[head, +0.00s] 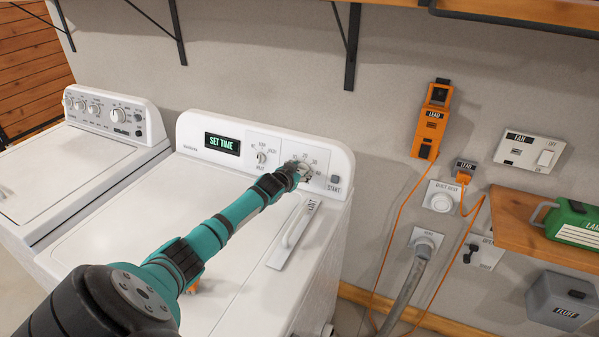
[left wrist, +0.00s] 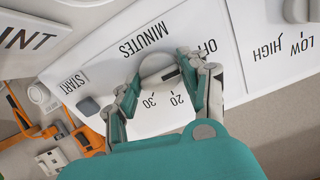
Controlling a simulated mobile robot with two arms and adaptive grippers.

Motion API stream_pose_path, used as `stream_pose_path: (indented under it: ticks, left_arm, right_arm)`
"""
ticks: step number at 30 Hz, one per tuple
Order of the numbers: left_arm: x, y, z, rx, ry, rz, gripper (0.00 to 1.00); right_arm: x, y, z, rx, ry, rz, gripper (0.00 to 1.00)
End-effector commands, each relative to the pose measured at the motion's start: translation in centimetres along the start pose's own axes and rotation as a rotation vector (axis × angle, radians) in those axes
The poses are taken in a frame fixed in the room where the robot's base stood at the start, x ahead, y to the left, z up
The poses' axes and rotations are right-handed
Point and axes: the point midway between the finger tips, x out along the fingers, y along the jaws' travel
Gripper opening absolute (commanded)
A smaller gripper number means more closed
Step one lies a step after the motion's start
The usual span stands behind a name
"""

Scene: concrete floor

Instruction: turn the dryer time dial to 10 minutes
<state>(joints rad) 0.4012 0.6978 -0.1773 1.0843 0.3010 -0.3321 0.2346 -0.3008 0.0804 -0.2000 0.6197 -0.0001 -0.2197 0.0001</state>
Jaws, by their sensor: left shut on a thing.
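The white dryer (head: 190,215) stands against the wall, with a panel display (head: 222,144) that reads SET TIME. My left gripper (head: 293,170) reaches across the dryer top to the time dial (head: 306,174) on the right of the panel. In the left wrist view, the fingers of my left gripper (left wrist: 160,72) are shut on the pale round dial (left wrist: 157,64), one on each side. OFF, 20, 30 and MINUTES are readable around it. I cannot tell where the dial points. My right gripper is not in view.
The heat dial (head: 262,157) is left of the time dial and the START button (head: 335,180) is to its right. The LINT lid (head: 296,232) lies in the dryer top. A washer (head: 60,165) stands at left. An orange LEAD box (head: 431,125) hangs on the wall.

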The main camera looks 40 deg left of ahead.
Motion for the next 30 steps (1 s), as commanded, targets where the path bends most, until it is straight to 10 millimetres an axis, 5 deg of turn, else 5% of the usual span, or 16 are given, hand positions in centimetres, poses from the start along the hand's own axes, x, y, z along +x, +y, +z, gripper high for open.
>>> stream_pose_path:
  ticks: [30]
  left_arm:
    - [0.01, 0.12, 0.05, 0.665, 0.0, -0.049, 0.12]
  right_arm:
    - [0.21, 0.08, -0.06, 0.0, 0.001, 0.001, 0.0]
